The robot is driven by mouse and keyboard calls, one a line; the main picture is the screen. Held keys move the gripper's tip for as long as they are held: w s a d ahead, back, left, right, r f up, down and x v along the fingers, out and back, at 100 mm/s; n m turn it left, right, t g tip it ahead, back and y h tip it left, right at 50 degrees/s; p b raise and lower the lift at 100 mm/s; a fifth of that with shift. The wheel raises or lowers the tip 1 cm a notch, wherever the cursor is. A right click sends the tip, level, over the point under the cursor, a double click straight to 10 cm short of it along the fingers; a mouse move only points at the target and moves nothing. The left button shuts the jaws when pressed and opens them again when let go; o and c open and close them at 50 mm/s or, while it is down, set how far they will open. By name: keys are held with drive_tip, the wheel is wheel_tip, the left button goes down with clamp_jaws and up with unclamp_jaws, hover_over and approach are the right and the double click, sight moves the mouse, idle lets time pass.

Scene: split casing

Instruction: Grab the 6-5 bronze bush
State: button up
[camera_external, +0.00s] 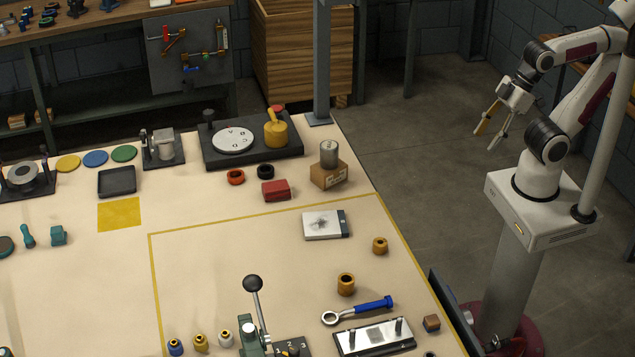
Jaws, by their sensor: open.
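Two bronze-coloured bushes stand on the table inside the yellow outline: a smaller bush (380,245) near the right edge and a larger bush (346,284) nearer the camera. Each shows a dark bore from above. I cannot read any size marking, so I cannot tell which is the 6-5 one. My gripper (485,140) is open and empty, raised over the floor to the right of the table, well apart from both bushes.
A blue-handled ring spanner (358,311) and a plate with posts (375,338) lie near the larger bush. A lever press (255,310) stands upright to the left. A grey-and-white booklet (324,225) lies behind. The table between the bushes is clear.

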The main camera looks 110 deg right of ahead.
sight(380, 238)
drive_tip(key=shift+w, duration=0.1)
